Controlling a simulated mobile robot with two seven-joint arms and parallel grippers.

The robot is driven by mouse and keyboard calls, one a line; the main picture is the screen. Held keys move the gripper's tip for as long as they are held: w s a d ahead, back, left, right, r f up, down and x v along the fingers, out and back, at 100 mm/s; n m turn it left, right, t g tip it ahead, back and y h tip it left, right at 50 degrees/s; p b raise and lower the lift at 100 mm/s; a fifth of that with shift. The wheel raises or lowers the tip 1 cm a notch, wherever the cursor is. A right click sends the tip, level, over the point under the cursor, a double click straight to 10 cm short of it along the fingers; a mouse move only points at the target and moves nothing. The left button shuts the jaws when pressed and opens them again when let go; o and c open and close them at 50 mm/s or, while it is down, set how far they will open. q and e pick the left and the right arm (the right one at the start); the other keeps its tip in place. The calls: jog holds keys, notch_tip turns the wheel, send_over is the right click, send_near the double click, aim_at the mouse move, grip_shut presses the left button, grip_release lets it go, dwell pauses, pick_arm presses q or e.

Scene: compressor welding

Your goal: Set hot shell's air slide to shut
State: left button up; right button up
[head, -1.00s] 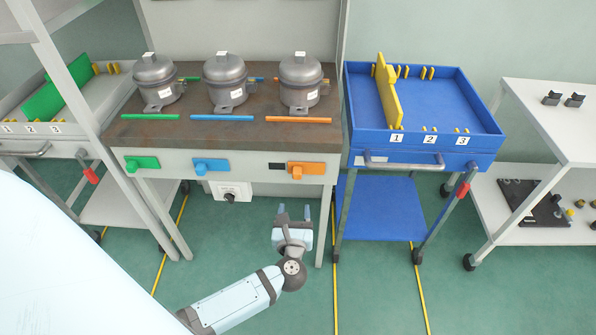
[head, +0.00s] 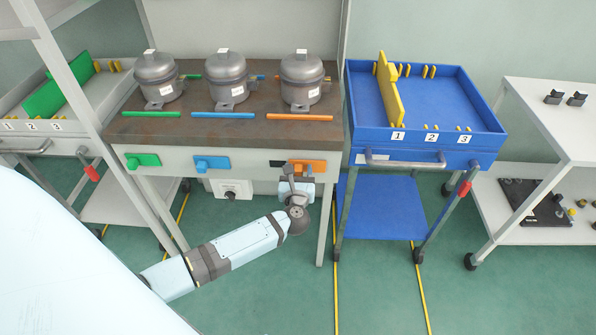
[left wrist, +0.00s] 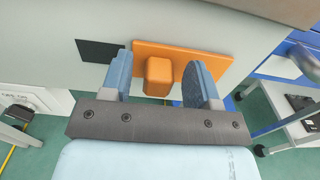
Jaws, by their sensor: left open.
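Three grey compressor shells stand on the bench: left (head: 159,80), middle (head: 227,82) and right (head: 301,82). I cannot tell from their look which is hot. Below them on the bench front are a green slide (head: 143,161), a blue slide (head: 212,163) and an orange slide (head: 315,167). A black patch shows left of the orange plate (left wrist: 210,55). My left gripper (head: 297,172) is at the orange slide. In the left wrist view my open fingers (left wrist: 157,75) stand either side of its orange knob (left wrist: 158,76), with gaps visible. My right gripper is not in view.
A white box with a dark knob (head: 232,189) hangs under the bench. A blue cart (head: 425,155) stands to the right with its handle close to the bench, and a white shelf cart (head: 565,125) beyond it. A grey post rises at left.

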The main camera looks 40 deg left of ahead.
aim_at(275, 161)
pick_arm(q)
jog(key=shift+w, duration=0.1)
grip_shut()
jog(key=s+a, duration=0.2)
jog(key=a, duration=0.1)
jog(key=s+a, duration=0.1)
jog(key=a, duration=0.1)
jog(key=shift+s+a, duration=0.15)
jog(key=shift+a, duration=0.25)
jog(key=shift+s, duration=0.1)
jog(key=shift+c, duration=1.5)
grip_release()
jog(key=shift+a, duration=0.1)
jog(key=o, duration=0.3)
jog(key=shift+s, duration=0.1)
